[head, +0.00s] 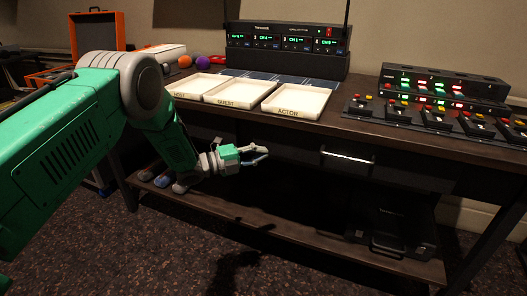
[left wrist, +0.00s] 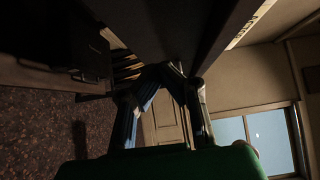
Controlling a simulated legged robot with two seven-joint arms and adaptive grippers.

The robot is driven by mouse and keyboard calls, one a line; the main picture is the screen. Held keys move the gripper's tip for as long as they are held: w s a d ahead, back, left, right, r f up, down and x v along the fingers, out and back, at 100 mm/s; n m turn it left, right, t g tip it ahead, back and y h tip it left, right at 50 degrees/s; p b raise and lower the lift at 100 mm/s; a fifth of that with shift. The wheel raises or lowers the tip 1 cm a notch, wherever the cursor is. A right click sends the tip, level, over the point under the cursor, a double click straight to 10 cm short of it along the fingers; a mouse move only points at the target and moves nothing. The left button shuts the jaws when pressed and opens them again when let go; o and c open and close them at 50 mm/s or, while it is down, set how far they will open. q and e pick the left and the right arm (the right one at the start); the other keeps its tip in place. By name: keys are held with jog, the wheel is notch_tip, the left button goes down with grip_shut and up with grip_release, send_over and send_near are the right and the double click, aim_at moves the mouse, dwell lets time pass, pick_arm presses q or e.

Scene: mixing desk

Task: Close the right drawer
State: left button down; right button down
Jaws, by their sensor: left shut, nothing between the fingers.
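The right drawer (head: 340,172) is a dark front under the desktop, right of centre in the head view. Its light bar handle (head: 347,157) faces me. The shadow makes it hard to tell how far the drawer stands out. My left gripper (head: 262,152) is shut and empty, just below the desk's front edge, left of the handle and apart from it in the head view. In the left wrist view its fingertips (left wrist: 170,70) come together close to a dark surface under the desk edge. My right gripper is in neither view.
The desk top holds labelled white trays (head: 297,113), a black radio rack (head: 285,48) and a mixing console (head: 435,115). A lower shelf (head: 215,207) runs below, with a dark case (head: 390,235) at its right. Carpeted floor lies free in front.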

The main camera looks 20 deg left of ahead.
pick_arm(q)
jog(key=p+v, duration=0.2)
jog(key=v, duration=0.5)
jog(key=s+d+f+n+g+y+p, duration=0.1)
jog(key=s+d+f+n+y+p, duration=0.2)
jog(key=s+f+n, duration=0.4)
jog(key=s+d+f+n+g+y+p, duration=0.1)
jog(key=s+d+f+n+y+p, duration=0.15)
jog(key=s+n+y, duration=0.4)
jog(key=s+n+g+y+p, duration=0.1)
jog(key=s+n+g, duration=0.4)
jog(key=s, duration=0.9)
jog(key=s+f+n+g+y+p, duration=0.1)
jog(key=s+n+g, duration=0.4)
jog(key=s, duration=0.9)
jog(key=n+y+p, duration=0.1)
jog(key=n+p, duration=0.1)
jog(key=n, duration=0.1)
jog(key=shift+s+a+f, duration=0.15)
jog(key=shift+s+a, duration=0.15)
jog(key=shift+y, duration=0.25)
